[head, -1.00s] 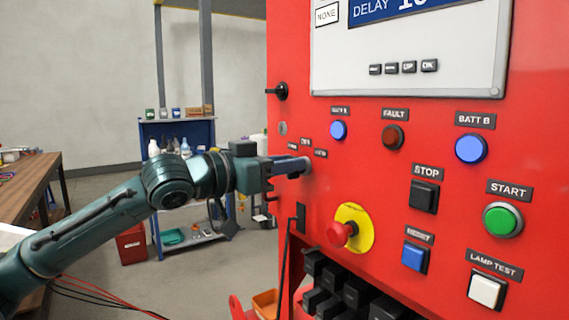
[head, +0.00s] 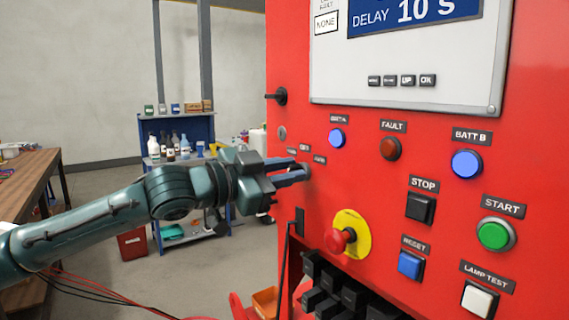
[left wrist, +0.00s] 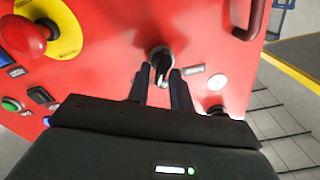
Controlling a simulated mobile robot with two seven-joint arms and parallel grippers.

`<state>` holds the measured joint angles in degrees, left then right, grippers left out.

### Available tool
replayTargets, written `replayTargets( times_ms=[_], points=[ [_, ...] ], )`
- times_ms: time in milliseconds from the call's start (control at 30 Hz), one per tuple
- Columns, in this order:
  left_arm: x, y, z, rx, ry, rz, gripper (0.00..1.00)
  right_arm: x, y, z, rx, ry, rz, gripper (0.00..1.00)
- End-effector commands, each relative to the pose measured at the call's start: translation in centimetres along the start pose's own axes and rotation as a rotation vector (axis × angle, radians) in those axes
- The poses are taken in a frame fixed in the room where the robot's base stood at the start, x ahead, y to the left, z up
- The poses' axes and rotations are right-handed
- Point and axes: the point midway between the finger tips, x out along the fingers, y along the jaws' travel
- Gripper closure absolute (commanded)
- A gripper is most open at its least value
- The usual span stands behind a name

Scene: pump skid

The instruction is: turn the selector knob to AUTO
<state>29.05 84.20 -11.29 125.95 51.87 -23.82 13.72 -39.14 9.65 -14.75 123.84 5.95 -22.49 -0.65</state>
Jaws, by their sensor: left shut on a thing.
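The selector knob (left wrist: 161,60) is black and sits on the red panel (left wrist: 105,70). In the left wrist view it shows between the two dark fingers of my left gripper (left wrist: 160,78). My left gripper is shut on the knob. In the head view the left gripper (head: 300,173) reaches the panel's left part from the left, and its fingers hide most of the knob. Small dark labels (head: 319,160) surround the knob; their text is too small to read. Which label the knob points to I cannot tell. My right gripper is in neither view.
A red emergency stop (head: 338,239) on a yellow disc sits below right of the knob. STOP (head: 421,207), RESET (head: 411,264) and START (head: 496,234) buttons are farther right. A black handle (head: 279,96) juts from the panel's left edge. A wooden bench (head: 40,185) stands at left.

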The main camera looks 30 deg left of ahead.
Motion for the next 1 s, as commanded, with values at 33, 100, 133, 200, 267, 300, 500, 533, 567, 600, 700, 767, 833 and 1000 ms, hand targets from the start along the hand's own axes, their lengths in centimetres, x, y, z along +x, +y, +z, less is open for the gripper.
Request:
replayTargets(
  times_ms=[33, 100, 133, 200, 267, 300, 500, 533, 567, 600, 700, 767, 833, 1000],
  points=[
    [0.00, -0.03, -0.09, 0.042, -0.004, 0.001, 1.00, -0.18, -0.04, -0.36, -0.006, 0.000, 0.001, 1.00],
    [0.00, 0.04, -0.07, 0.100, -0.003, 0.001, 1.00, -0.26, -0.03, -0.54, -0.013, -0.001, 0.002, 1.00],
    [0.00, 0.06, -0.06, 0.124, -0.003, 0.001, 1.00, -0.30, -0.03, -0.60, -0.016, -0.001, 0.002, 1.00],
    [0.00, 0.10, -0.06, 0.175, -0.002, 0.001, 1.00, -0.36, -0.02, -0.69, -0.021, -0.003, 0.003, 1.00],
    [0.00, 0.15, -0.06, 0.217, -0.002, 0.001, 1.00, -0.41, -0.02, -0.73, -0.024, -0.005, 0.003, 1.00],
    [0.00, 0.19, -0.05, 0.240, -0.001, 0.001, 1.00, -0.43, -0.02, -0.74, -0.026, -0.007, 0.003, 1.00],
    [0.00, 0.33, 0.05, 0.334, -0.001, 0.001, 1.00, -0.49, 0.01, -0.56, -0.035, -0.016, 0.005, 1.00],
    [0.00, 0.34, 0.06, 0.344, -0.001, 0.001, 1.00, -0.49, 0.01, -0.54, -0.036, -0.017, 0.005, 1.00],
    [0.00, 0.35, 0.07, 0.353, -0.001, 0.001, 1.00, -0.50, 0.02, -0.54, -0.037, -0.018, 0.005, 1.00],
    [0.00, 0.37, 0.07, 0.364, -0.001, 0.001, 1.00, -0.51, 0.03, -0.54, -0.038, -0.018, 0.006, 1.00],
    [0.00, 0.39, 0.09, 0.381, 0.000, 0.001, 1.00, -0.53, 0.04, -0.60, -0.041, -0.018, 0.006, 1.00],
    [0.00, 0.40, 0.10, 0.387, 0.000, 0.001, 1.00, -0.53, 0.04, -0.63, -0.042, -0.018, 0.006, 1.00],
    [0.00, 0.41, 0.10, 0.392, 0.000, 0.001, 1.00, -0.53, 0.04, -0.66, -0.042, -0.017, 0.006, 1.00],
    [0.00, 0.41, 0.12, 0.394, 0.000, 0.000, 1.00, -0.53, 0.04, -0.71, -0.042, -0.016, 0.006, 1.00]
  ],
)
